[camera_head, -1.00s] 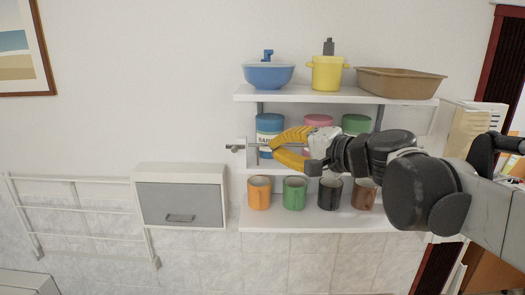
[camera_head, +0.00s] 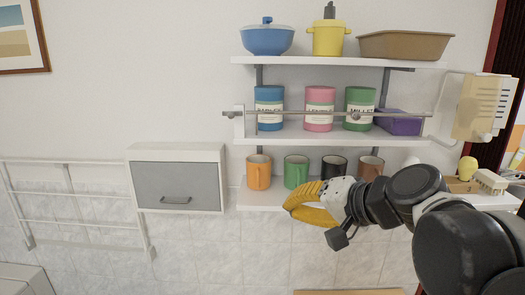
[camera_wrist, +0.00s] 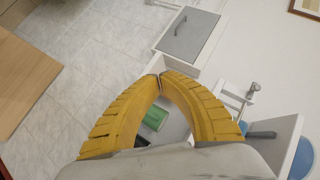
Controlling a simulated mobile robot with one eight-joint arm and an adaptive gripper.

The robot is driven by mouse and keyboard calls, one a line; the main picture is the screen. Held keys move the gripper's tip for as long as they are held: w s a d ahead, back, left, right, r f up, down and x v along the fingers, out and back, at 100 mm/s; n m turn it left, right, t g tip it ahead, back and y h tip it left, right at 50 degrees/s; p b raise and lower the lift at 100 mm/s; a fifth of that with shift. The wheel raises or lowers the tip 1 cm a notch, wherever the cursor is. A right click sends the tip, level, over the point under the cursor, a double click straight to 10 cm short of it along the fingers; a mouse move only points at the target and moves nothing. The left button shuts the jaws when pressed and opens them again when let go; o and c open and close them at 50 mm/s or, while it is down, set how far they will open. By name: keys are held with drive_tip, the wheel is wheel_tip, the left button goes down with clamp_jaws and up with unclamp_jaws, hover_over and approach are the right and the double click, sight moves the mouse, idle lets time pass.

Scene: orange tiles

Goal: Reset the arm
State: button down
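My arm reaches in from the right in the head view. My gripper (camera_head: 290,207) with yellow fingers is in front of the lower shelf, just below the green mug (camera_head: 295,169) and black mug (camera_head: 334,167). In the wrist view the fingertips (camera_wrist: 160,78) meet, and nothing is held between them. A green mug (camera_wrist: 154,118) shows through the gap behind the fingers. The gripper partly hides the lower shelf (camera_head: 262,197) and the brown mug (camera_head: 370,167).
An orange mug (camera_head: 259,172) is left of the gripper. A metal rail (camera_head: 290,113) runs before the blue (camera_head: 269,97), pink (camera_head: 319,97) and green (camera_head: 360,97) canisters. A grey-fronted cabinet (camera_head: 177,184) hangs at the left. Wall below the shelf is open.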

drive_tip(key=s+d+f+n+g+h+b, duration=0.1)
drive_tip(key=s+d+f+b, duration=0.3)
drive_tip(key=f, duration=1)
drive_tip(key=s+d+f+n+h+b, duration=0.2)
drive_tip(key=s+d+f+h+b, duration=0.2)
drive_tip(key=f+b, duration=0.7)
drive_tip(key=s+d+f+n+g+h+b, duration=0.1)
drive_tip(key=s+d+f+b, duration=0.3)
drive_tip(key=f, duration=1.3)
drive_tip(key=s+h+b, duration=0.1)
drive_tip(key=s+b, duration=0.1)
drive_tip(key=b, duration=0.2)
drive_tip(key=shift+s+d+f+n+g+h, duration=0.2)
drive_tip(key=shift+f+n+g+h, duration=0.1)
drive_tip(key=shift+f+h, duration=0.1)
drive_tip(key=shift+a, duration=0.1)
